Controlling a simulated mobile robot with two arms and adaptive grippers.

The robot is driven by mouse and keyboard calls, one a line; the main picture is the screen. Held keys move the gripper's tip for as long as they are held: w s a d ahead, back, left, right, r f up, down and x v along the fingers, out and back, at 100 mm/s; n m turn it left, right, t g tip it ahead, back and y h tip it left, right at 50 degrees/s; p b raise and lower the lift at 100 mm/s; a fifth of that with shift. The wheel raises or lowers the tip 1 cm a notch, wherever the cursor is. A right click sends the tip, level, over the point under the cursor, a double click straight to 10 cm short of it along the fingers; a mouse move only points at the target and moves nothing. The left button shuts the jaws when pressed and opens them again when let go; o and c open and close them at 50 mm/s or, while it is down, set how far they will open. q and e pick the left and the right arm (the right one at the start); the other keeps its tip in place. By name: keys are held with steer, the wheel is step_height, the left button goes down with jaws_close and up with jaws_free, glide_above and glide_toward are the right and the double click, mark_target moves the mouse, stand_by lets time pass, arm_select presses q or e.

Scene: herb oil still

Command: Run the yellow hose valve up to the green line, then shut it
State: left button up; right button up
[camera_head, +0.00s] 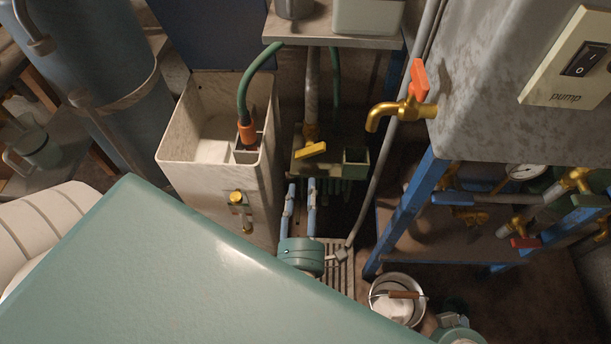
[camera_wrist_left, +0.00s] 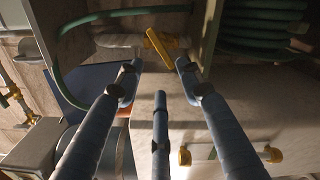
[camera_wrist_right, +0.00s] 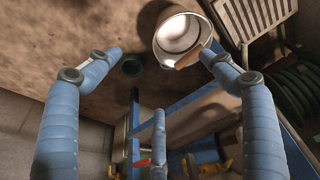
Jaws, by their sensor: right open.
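The yellow valve handle (camera_head: 311,149) sits on the hose fitting below the small shelf, lying nearly level. It also shows in the left wrist view (camera_wrist_left: 161,47), tilted, just beyond my fingertips. My left gripper (camera_head: 300,186) is open below and in front of the handle, with nothing between its fingers. A pale tank (camera_head: 180,158) stands left of it. My right gripper (camera_wrist_right: 162,55) is open and empty low on the right.
A green hose (camera_head: 243,88) with an orange end (camera_head: 247,131) hangs into the tank. A metal bucket (camera_head: 398,299) stands on the floor. A brass tap with a red handle (camera_head: 418,80) and blue frame posts (camera_head: 404,210) are at right.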

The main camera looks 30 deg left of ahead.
mark_target(305, 155)
arm_select(q)
steer(key=b+x, duration=0.1)
steer(key=x, duration=0.3)
steer(key=b+x, duration=0.1)
steer(key=x, duration=0.3)
steer(key=b+x, duration=0.1)
steer(key=x, duration=0.3)
steer(key=shift+w+a+f+b, duration=0.1)
steer(key=shift+a+f+b, duration=0.2)
steer(key=shift+a, duration=0.2)
arm_select(e)
steer(key=w+r+t, duration=0.2)
steer(key=w+r, duration=0.1)
steer(key=r, duration=0.4)
steer(key=shift+a+r+y, duration=0.15)
steer(key=shift+a+y, duration=0.15)
steer(key=shift+a, duration=0.15)
arm_select(q)
jaws_close()
